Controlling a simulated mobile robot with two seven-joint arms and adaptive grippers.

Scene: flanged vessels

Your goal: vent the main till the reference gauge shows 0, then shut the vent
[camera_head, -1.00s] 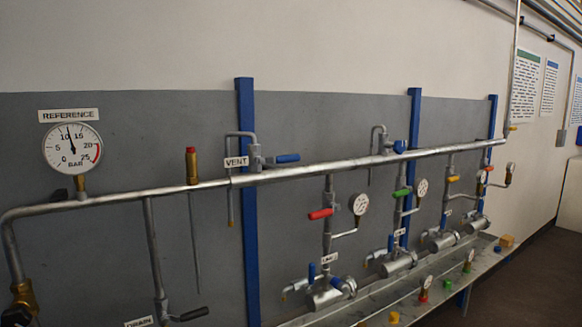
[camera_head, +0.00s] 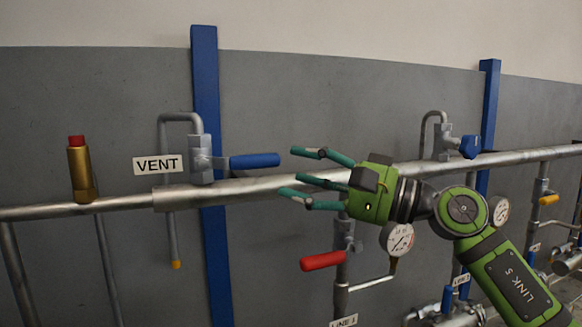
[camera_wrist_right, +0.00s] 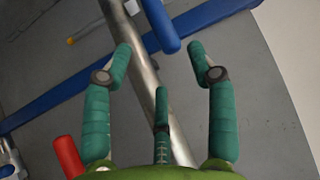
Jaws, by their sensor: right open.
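The vent valve (camera_head: 201,160) stands on top of the silver main pipe (camera_head: 260,187), beside the VENT sign (camera_head: 158,164). Its blue lever (camera_head: 255,161) points right, roughly along the main. My right gripper (camera_head: 290,172) is open and empty, its fingers pointing left, just right of the lever's free end. In the right wrist view, the blue lever (camera_wrist_right: 160,25) lies just beyond the open fingertips (camera_wrist_right: 160,50) and between them in direction; I see no contact. The main (camera_wrist_right: 138,60) runs behind the fingers. The reference gauge is out of view now. My left gripper is not in view.
A red lever (camera_head: 322,261) and a small gauge (camera_head: 398,239) sit below my right gripper. A brass fitting with a red cap (camera_head: 80,170) stands at the left. A blue post (camera_head: 206,80) rises behind the vent.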

